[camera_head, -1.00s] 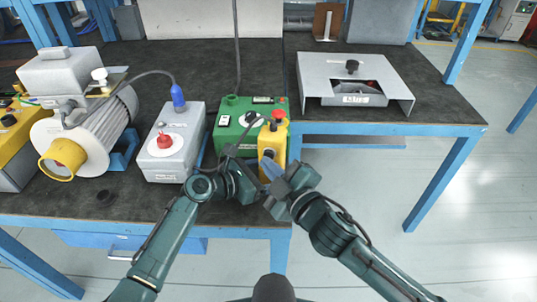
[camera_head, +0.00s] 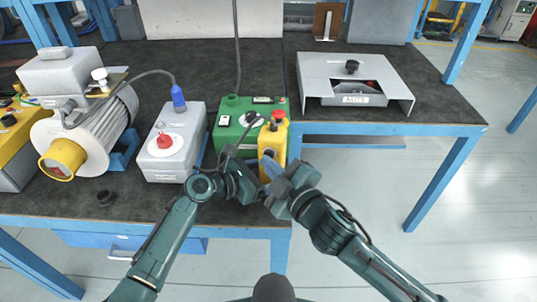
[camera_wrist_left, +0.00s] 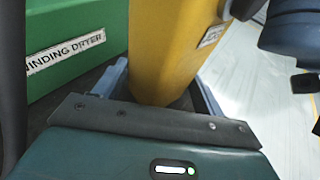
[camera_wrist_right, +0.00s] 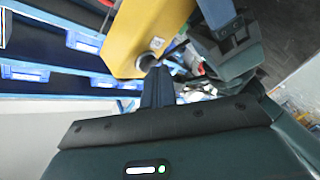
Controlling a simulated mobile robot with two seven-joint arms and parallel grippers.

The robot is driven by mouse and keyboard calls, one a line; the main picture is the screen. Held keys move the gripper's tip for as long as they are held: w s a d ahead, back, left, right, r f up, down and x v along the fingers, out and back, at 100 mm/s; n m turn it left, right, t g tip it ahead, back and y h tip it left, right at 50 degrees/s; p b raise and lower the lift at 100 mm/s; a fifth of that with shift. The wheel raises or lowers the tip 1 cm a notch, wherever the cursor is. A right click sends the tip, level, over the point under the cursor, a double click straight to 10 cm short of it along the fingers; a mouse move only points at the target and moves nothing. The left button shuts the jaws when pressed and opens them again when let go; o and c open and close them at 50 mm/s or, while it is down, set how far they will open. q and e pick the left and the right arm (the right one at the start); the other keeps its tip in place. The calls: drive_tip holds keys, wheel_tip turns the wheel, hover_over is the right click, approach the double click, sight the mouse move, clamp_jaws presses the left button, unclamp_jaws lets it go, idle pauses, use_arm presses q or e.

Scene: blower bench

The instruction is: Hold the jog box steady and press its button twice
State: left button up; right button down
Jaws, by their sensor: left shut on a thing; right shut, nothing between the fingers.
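The jog box (camera_head: 270,141) is a yellow upright box with a red knob (camera_head: 279,116) on top, at the bench's front edge. My left gripper (camera_wrist_left: 160,92) is shut on its lower part, one finger on each side. My right gripper (camera_head: 268,164) is shut and empty, fingertips at the box's near face. In the right wrist view a round silver-ringed fitting (camera_wrist_right: 157,43) shows on the yellow face, just beyond the right fingertips (camera_wrist_right: 158,72). I cannot tell whether the fingertips touch the box or a button.
A green winding dryer (camera_head: 232,137) stands close behind and left of the jog box. A grey box with a red knob (camera_head: 169,155) and a motor (camera_head: 90,125) stand further left. A grey metal cover (camera_head: 385,73) is at right.

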drive_tip(key=shift+s+a, duration=0.15)
drive_tip(key=shift+s, duration=0.5)
drive_tip(key=shift+s+a, duration=0.2)
drive_tip(key=shift+s, duration=0.6)
drive_tip(key=shift+s+a, duration=0.15)
drive_tip(key=shift+s, duration=0.7)
drive_tip(key=shift+s+a, duration=0.2)
drive_tip(key=shift+s, duration=0.6)
idle(1.1)
drive_tip(key=s, duration=0.3)
drive_tip(key=shift+s+a, duration=0.35)
drive_tip(key=shift+a, duration=0.05)
drive_tip(key=w+d, duration=0.2)
drive_tip(key=w, duration=0.6)
drive_tip(key=shift+w, duration=0.35)
idle(1.6)
